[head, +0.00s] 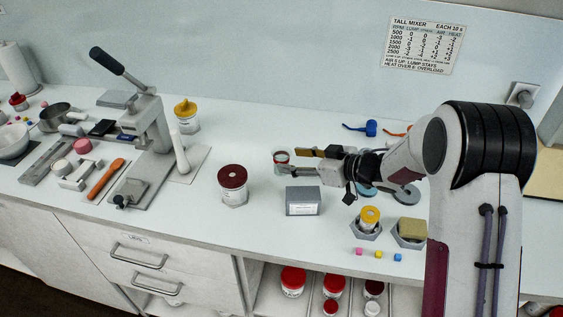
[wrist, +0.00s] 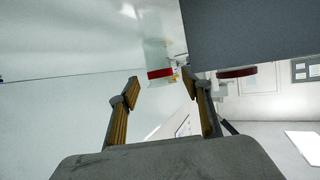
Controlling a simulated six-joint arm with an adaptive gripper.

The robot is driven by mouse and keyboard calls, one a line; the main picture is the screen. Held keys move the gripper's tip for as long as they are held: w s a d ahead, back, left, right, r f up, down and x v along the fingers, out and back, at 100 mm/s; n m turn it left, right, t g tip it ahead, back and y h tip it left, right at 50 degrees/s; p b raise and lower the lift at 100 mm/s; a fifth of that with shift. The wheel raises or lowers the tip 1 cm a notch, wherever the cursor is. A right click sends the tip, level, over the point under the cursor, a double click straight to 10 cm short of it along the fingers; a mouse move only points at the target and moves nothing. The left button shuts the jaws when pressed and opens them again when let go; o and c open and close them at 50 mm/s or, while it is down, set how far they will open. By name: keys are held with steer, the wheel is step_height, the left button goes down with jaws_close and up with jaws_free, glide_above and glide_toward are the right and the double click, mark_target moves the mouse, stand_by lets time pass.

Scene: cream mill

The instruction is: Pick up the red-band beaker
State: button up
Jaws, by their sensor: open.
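The red-band beaker (head: 281,153) is a small clear vessel with a red band, standing on the bench near the back middle. In the wrist view the beaker (wrist: 158,58) shows ahead of the fingertips, its red band facing me, between the lines of the two fingers. My gripper (head: 289,161) reaches in low from the right, its fingertips close to the beaker. In the wrist view my gripper (wrist: 161,88) is open with nothing between its brown-padded fingers. Whether a fingertip touches the beaker I cannot tell. The beaker's lower part is partly hidden in the head view.
A grey box (head: 303,201) stands close in front of my gripper and looms as a dark block (wrist: 255,30) in the wrist view. A dark-red-lidded jar (head: 233,185) stands to the left. A lever press (head: 150,130) is further left. Bench behind the beaker is clear.

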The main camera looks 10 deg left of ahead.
mark_target(288, 160)
steer(key=shift+a, duration=0.1)
steer(key=shift+f+x, duration=0.25)
steer(key=shift+x, duration=2.3)
steer(key=c, duration=1.2)
